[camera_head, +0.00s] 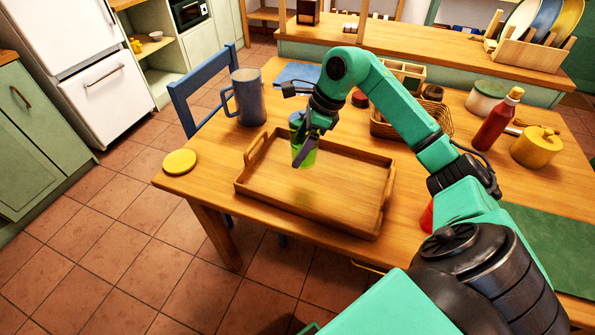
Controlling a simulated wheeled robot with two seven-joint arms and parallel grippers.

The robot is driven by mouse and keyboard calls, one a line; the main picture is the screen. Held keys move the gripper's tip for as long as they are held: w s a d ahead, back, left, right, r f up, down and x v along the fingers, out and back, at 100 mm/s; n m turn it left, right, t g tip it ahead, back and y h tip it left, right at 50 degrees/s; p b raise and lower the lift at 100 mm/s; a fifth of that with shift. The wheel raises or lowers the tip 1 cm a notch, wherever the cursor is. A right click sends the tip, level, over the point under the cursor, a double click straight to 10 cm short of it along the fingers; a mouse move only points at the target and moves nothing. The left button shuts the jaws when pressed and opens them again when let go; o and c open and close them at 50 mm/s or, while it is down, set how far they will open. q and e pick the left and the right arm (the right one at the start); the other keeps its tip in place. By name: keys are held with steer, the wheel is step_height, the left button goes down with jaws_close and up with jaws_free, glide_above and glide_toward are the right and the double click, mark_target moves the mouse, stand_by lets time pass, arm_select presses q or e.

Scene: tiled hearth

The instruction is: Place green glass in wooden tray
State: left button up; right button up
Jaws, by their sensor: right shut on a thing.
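The wooden tray (345,190) with two raised handles lies on the table, left of the middle. The green glass (304,155) is held upright over the tray's back left part. My right gripper (304,141) is shut on it, coming down from above. Whether the glass's base touches the tray floor is hard to tell; it seems to hang a little above it. The dark fingers hide part of the glass. The rest of the tray is empty. My left gripper is not in view.
A blue mug (248,98) stands behind the tray's left end, and a yellow disc (180,162) lies near the table's left edge. A wicker basket (436,118), red bottle (497,120) and yellow pot (537,148) stand to the right.

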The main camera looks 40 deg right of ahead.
step_height(320, 180, down, 8)
steer(key=shift+r, duration=0.15)
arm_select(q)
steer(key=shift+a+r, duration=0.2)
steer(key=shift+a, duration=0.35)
arm_select(e)
steer(key=shift+a, duration=0.1)
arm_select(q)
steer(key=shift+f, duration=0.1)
arm_select(e)
steer(key=o, duration=1.2)
steer(key=shift+f, duration=0.25)
steer(key=shift+o, duration=1.2)
steer(key=shift+r, duration=0.3)
steer(key=shift+d+r, duration=0.2)
steer(key=shift+r, duration=0.1)
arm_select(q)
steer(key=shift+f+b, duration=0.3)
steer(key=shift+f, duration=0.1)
arm_select(e)
steer(key=v, duration=1.1)
